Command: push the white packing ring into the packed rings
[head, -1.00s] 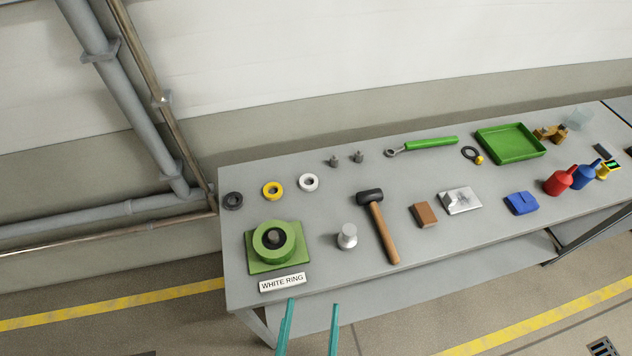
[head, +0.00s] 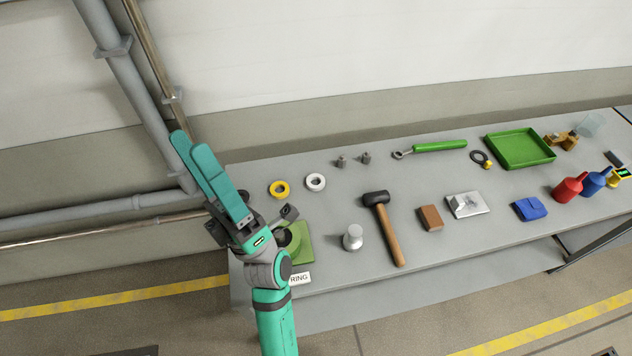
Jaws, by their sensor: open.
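The white packing ring (head: 315,182) lies flat on the grey table, right of the yellow ring (head: 280,189). The green split case (head: 301,240) stands on its square base near the table's left front corner. My arm hides most of it, so the packed rings inside cannot be made out.
A metal cylinder with a knob (head: 353,238) stands right of the case. A mallet (head: 382,228), a brown block (head: 430,217) and a green-handled wrench (head: 438,146) lie further right. A green tray (head: 520,148) is at the back. A pipe (head: 135,100) runs down the wall at left.

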